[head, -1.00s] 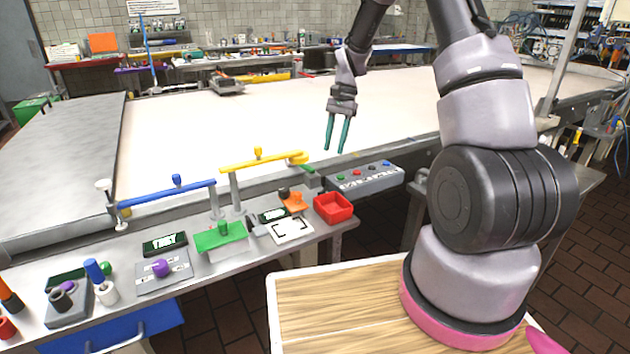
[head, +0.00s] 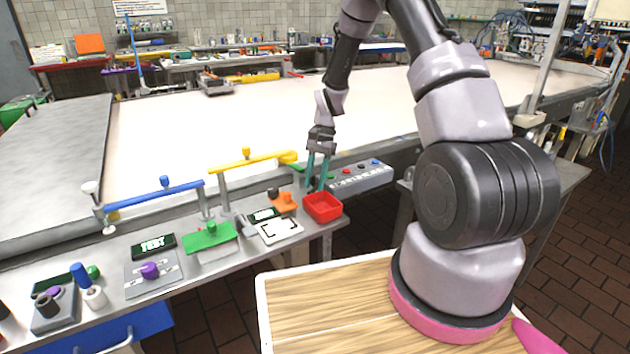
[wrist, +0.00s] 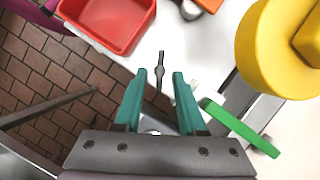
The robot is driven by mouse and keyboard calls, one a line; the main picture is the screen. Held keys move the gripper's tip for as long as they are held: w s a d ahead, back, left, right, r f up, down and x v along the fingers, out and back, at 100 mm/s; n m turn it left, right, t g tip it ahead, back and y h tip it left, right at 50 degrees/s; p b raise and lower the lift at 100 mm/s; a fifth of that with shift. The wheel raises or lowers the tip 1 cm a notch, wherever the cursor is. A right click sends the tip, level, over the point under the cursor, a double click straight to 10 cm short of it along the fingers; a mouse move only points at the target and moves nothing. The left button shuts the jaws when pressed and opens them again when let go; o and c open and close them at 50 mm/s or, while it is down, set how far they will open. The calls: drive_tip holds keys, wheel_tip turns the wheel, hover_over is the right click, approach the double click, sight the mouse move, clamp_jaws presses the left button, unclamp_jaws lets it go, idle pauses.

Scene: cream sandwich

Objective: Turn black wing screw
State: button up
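In the wrist view, a narrow dark grey wing-shaped piece with a round hub, which looks like the black wing screw (wrist: 160,73), lies between and just beyond my fingertips. It is at the edge of the white table, with the brick floor to its left. My gripper (head: 315,188) has two teal fingers pointing down beside the red tray in the head view. In the wrist view, my gripper (wrist: 159,78) is open, with a gap on both sides of the screw. I cannot tell its height above the screw. The screw cannot be made out in the head view.
The red tray (head: 323,208) is close to the fingers. A yellow bar (head: 250,163) has a big yellow round end (wrist: 262,60) to the right. A green lever (wrist: 238,127) lies right of the fingers. A grey button box (head: 362,177) stands behind.

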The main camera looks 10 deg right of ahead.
clamp_jaws()
drive_tip(key=shift+w+a+n+g+h, duration=0.15)
drive_tip(key=shift+n+h, duration=0.2)
drive_tip(key=shift+n, duration=0.6)
drive_tip(key=shift+a+n+g+h, duration=0.1)
drive_tip(key=shift+n+g+h, duration=0.15)
drive_tip(key=shift+n, duration=0.75)
drive_tip(key=shift+w+a+n+g+h, duration=0.1)
drive_tip(key=shift+n+h, duration=0.3)
drive_tip(key=shift+n, duration=0.55)
unclamp_jaws()
